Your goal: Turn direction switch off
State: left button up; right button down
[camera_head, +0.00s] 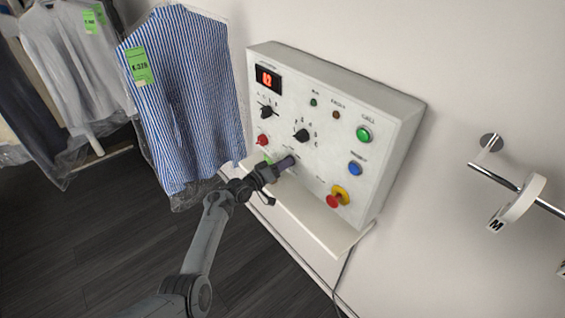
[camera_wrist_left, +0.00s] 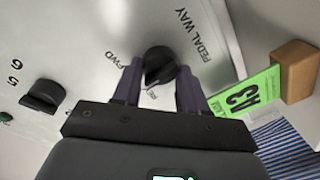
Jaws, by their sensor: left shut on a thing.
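The direction switch is a black rotary knob (camera_wrist_left: 160,62) on the white control panel (camera_head: 345,95). In the left wrist view it sits between the printed labels FWD and REV, with PEDAL WAY printed beside it. Its exact pointing direction is hard to tell, since my fingers cover part of it. My left gripper (camera_head: 286,163) is at the lower middle of the panel, and its purple-grey fingers (camera_wrist_left: 160,78) are shut on the knob, one on each side. In the head view the gripper hides most of the knob. My right gripper is not in view.
Nearby on the panel are black dials (camera_head: 301,135), a red button (camera_head: 262,140), a blue button (camera_head: 355,168) and a red-and-yellow stop button (camera_head: 337,197). A ledge (camera_head: 325,230) juts out below. A striped shirt (camera_head: 185,95) hangs close at left.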

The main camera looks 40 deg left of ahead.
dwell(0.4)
pick_arm(q)
jog(key=o, duration=1.1)
jog(key=shift+c, duration=0.2)
jog(key=shift+s, duration=0.1)
jog(key=s+a+p, duration=0.1)
jog(key=s, duration=0.9)
jog(key=shift+s+a+r, duration=0.25)
jog(key=shift+a, duration=0.05)
